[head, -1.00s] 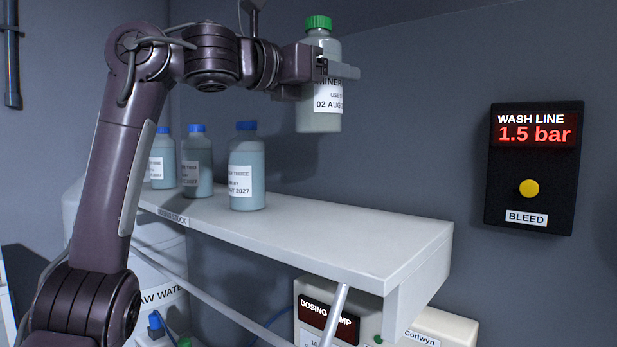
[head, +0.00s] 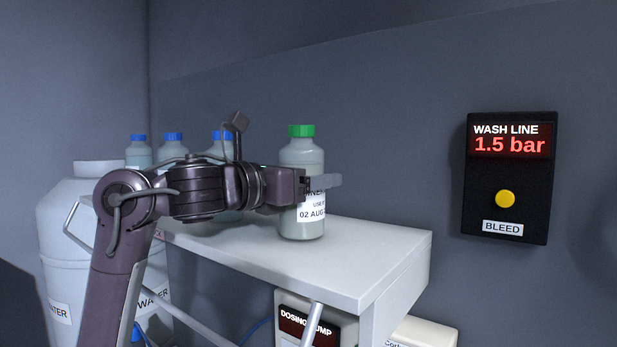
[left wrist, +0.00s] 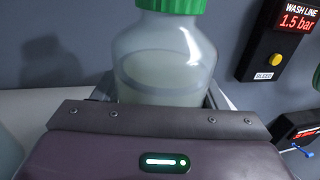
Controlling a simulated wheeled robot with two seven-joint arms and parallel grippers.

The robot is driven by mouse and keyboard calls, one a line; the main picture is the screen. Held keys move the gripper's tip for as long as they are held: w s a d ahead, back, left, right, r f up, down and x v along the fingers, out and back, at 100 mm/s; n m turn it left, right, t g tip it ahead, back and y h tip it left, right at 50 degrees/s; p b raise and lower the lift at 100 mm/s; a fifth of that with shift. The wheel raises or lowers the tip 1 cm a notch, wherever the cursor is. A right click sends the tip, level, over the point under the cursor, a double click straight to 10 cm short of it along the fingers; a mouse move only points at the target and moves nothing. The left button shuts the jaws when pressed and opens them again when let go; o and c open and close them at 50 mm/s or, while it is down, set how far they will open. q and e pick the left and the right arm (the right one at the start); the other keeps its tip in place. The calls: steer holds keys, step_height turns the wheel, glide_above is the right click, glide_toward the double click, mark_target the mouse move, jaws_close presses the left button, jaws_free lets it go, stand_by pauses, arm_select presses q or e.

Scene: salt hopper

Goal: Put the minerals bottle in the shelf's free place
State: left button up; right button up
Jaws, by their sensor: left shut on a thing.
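The minerals bottle (head: 302,160) is grey-white with a green cap and a white label partly covered by my gripper. It stands upright at the shelf's surface, right of the blue-capped bottles; I cannot tell whether its base bears on the shelf. My left gripper (head: 318,183) is shut around its middle from the left. In the left wrist view the bottle (left wrist: 165,55) sits between the jaws. The white shelf (head: 350,260) has bare room to the right of and in front of the bottle. My right gripper is not in view.
Several blue-capped bottles (head: 138,152) stand in a row on the left of the shelf, partly hidden by my arm. A wash line panel (head: 510,178) hangs on the wall at right. A dosing pump (head: 290,303) is below the shelf. A white tank (head: 75,235) stands at left.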

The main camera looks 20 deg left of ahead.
arm_select(q)
steer(key=shift+s+a+f, duration=0.1)
steer(key=shift+f, duration=0.15)
steer(key=o, duration=1.1)
steer(key=shift+o, duration=1.2)
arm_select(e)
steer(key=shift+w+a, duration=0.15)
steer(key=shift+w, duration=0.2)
